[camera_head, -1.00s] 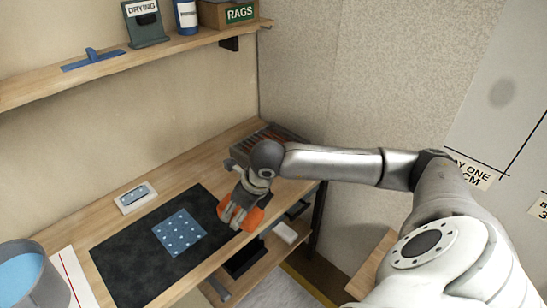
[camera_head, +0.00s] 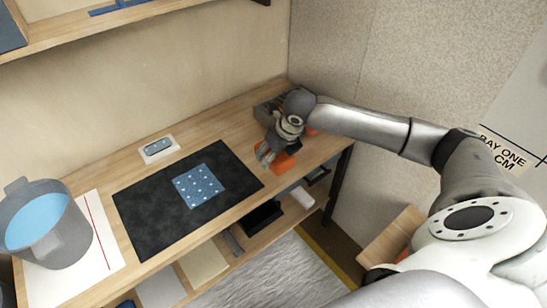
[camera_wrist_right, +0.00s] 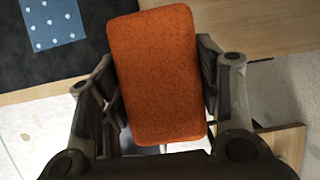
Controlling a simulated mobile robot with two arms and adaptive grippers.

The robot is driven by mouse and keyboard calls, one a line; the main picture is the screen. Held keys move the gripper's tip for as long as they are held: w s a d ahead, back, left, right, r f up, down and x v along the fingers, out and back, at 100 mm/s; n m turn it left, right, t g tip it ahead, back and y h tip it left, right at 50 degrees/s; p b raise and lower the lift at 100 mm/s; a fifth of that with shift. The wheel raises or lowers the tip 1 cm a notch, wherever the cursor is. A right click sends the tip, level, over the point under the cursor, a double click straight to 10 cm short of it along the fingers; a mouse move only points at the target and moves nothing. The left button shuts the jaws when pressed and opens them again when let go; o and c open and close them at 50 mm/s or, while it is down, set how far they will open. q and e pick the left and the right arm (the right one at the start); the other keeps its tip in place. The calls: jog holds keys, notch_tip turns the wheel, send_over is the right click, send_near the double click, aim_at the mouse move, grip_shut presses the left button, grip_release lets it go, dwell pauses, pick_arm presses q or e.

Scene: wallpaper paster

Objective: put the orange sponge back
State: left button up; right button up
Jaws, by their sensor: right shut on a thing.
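The orange sponge (camera_wrist_right: 158,75) is a rounded block held between the two fingers of my right gripper (camera_wrist_right: 160,95) in the right wrist view. In the head view the sponge (camera_head: 279,161) shows below my right gripper (camera_head: 268,157), over the bench just right of the black mat (camera_head: 135,212). I cannot tell whether it touches the bench top. The gripper hides part of it in the head view. A second orange patch (camera_head: 311,131) shows behind the gripper, too hidden to identify. My left gripper is not in view.
A blue patterned square (camera_head: 198,186) lies on the mat. A grey bucket with blue contents (camera_head: 48,240) stands at the left on a white sheet. A dark rack (camera_head: 268,108) stands in the back corner. Open shelves lie below.

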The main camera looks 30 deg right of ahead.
jog(key=w, duration=0.1)
jog(key=w+d+f, duration=0.1)
jog(key=w+f+b, duration=0.1)
jog(key=shift+w+d, duration=0.1)
jog(key=shift+d, duration=0.3)
jog(key=w+f+b, duration=0.1)
jog(key=w+d+f+b, duration=0.1)
jog(key=f+b, duration=0.1)
jog(key=w+d+f+b, duration=0.1)
jog(key=f, duration=0.1)
jog(key=shift+w+d, duration=0.2)
jog(key=shift+w, duration=0.2)
jog(key=f+b, duration=0.3)
jog(key=shift+w+d+f, duration=0.25)
jog(key=shift+w, duration=0.1)
jog(key=shift+s+r, duration=0.1)
jog(key=shift+f+b, duration=0.45)
jog(key=shift+b, duration=0.05)
jog(key=o, duration=1.1)
jog(key=shift+c, duration=0.2)
jog(key=shift+r, duration=0.1)
